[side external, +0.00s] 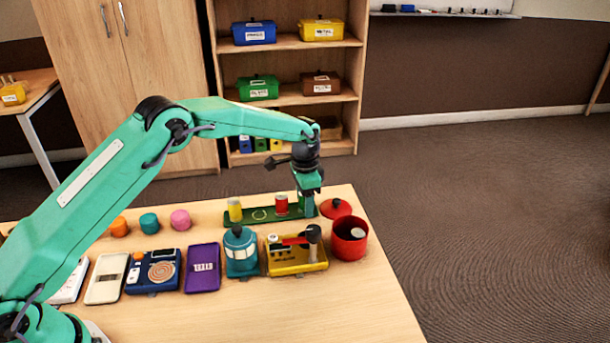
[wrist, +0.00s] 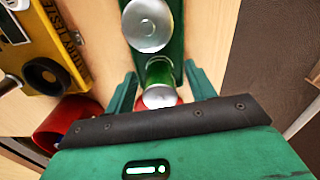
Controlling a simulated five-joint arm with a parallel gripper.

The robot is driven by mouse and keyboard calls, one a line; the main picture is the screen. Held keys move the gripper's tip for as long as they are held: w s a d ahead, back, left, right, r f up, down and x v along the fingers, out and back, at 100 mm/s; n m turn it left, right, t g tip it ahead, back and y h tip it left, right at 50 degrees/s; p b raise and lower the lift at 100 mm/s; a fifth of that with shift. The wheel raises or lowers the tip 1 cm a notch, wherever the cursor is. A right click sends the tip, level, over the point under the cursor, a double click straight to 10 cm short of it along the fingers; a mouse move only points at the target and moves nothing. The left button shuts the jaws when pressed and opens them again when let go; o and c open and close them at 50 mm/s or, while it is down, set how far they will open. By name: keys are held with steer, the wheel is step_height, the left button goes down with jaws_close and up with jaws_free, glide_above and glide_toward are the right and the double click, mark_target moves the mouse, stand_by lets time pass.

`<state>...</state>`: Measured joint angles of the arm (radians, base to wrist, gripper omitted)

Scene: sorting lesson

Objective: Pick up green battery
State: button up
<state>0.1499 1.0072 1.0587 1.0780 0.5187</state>
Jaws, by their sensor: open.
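The green battery (wrist: 158,74) stands in the green tray (wrist: 178,60) in the wrist view, its silver end facing the camera. My gripper (wrist: 162,88) is open, with one finger on each side of the battery and a gap showing beside it. In the side view my gripper (side external: 308,204) points down at the right end of the green tray (side external: 236,218) and mostly hides the green battery there. A red battery (side external: 281,205) and a yellow battery (side external: 235,210) stand farther left in the same tray.
A yellow tester (side external: 290,268) lies in front of the tray. A red pot (side external: 348,247) stands to its right, near the table edge, with a red lid (side external: 335,208) behind. A teal lantern-like object (side external: 240,250) and a purple case (side external: 203,270) are farther left. The front table area is clear.

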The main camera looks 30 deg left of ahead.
steer(key=c, duration=1.1)
steer(key=shift+r, duration=0.2)
steer(key=shift+r, duration=0.65)
steer(key=r, duration=0.3)
steer(key=shift+s+d, duration=0.2)
steer(key=shift+d, duration=0.1)
steer(key=s+d+r, duration=0.4)
steer(key=d, duration=0.1)
steer(key=s+d+r, duration=0.2)
steer(key=s+d, duration=0.1)
steer(key=shift+d+r, duration=0.2)
steer(key=shift+s, duration=0.1)
